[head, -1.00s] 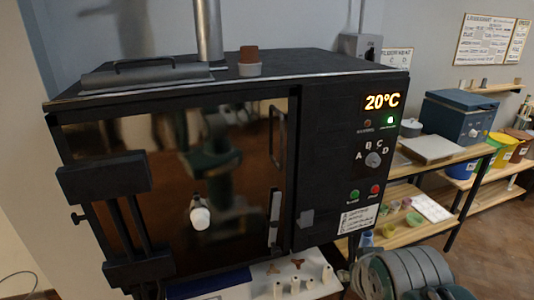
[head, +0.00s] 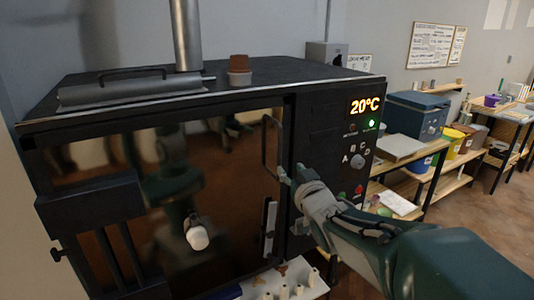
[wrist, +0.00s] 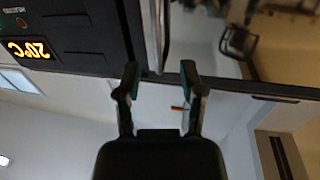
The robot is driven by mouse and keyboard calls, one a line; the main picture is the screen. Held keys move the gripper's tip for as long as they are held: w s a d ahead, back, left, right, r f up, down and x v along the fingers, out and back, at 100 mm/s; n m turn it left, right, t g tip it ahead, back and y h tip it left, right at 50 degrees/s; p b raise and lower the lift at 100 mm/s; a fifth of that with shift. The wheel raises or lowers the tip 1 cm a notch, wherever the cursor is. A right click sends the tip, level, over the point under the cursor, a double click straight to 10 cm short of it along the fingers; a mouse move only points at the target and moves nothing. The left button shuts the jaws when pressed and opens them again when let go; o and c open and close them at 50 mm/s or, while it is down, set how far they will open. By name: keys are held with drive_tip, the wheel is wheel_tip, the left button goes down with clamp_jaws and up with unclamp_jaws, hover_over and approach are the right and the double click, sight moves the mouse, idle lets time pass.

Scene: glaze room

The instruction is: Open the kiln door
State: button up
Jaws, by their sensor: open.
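The dark kiln stands in the head view with its glossy, mirror-like door (head: 110,165) shut. The upright bar handle (head: 265,150) is at the door's right edge; it also shows in the wrist view (wrist: 164,30). My gripper (head: 284,178) is beside the lower end of the handle, in front of the kiln. In the wrist view my gripper (wrist: 160,68) is open, its fingers on either side of the handle's line. Whether the bar is between the fingertips or just beyond them, I cannot tell. My arm hides part of the control panel (head: 340,130).
A latch-like metal strip (head: 268,228) sits below the handle and a white plug (head: 197,236) sticks out of the door. A low white stand (head: 315,289) with small posts is below. Wooden shelves (head: 408,185) stand right.

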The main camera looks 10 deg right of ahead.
sight(280, 154)
drive_tip(key=w, duration=0.8)
drive_tip(key=shift+w+a, duration=0.2)
drive_tip(key=shift+a, duration=0.1)
drive_tip(key=shift+w+a, duration=0.25)
drive_tip(key=shift+w, duration=0.35)
drive_tip(key=shift+d, duration=0.15)
clamp_jaws()
